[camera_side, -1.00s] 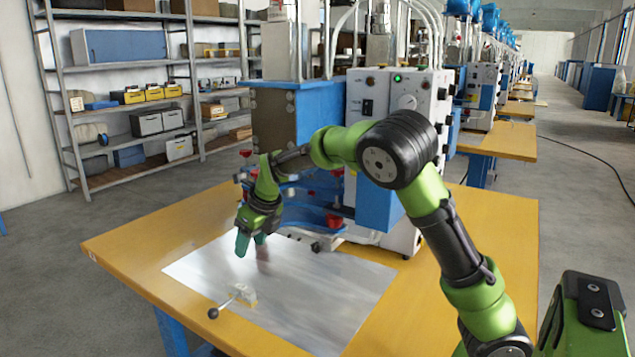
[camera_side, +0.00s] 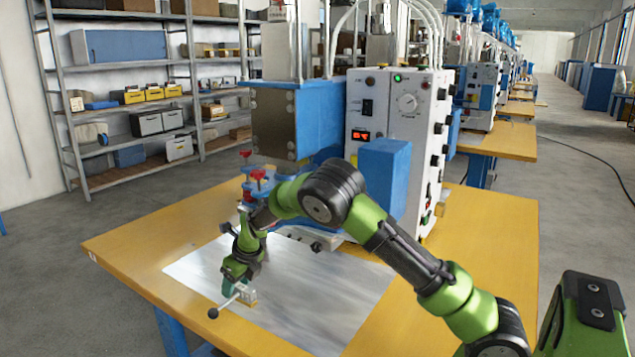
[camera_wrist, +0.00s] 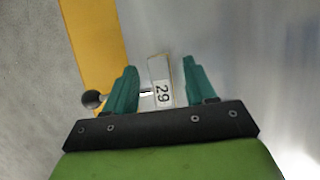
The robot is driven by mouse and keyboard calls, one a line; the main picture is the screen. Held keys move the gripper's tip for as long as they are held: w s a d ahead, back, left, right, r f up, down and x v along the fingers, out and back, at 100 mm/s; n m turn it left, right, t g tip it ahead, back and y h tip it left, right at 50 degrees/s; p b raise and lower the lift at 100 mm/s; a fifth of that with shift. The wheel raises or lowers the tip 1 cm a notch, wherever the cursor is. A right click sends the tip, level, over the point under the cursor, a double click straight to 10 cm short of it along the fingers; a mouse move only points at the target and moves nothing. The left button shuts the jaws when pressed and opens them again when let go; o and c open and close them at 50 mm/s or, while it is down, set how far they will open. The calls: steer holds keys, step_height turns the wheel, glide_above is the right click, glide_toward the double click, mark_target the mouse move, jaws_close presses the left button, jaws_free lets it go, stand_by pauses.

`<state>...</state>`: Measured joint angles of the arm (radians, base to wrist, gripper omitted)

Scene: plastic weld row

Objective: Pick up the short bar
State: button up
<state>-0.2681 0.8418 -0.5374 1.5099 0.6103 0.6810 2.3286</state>
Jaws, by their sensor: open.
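A short metal bar (camera_side: 229,303) with a black ball (camera_side: 213,313) on its end lies at the front left of the metal sheet. Its other end meets a small pale block (camera_side: 248,297). My gripper (camera_side: 229,287) is low over them, with its teal fingers apart. In the wrist view the block (camera_wrist: 159,80), labelled "29", shows between the open fingers (camera_wrist: 160,66), with a gap on each side. The black ball (camera_wrist: 91,99) is outside the left finger. That finger hides part of the bar. I cannot tell whether the fingertips touch anything.
The shiny metal sheet (camera_side: 320,292) lies on the yellow table (camera_side: 455,245). A blue and white machine (camera_side: 400,130) stands behind my arm at the table's back. The sheet right of the block is clear.

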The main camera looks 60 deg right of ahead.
steer(key=shift+w+f, duration=0.25)
steer(key=shift+f, duration=0.45)
jaws_close()
steer(key=shift+r, duration=0.1)
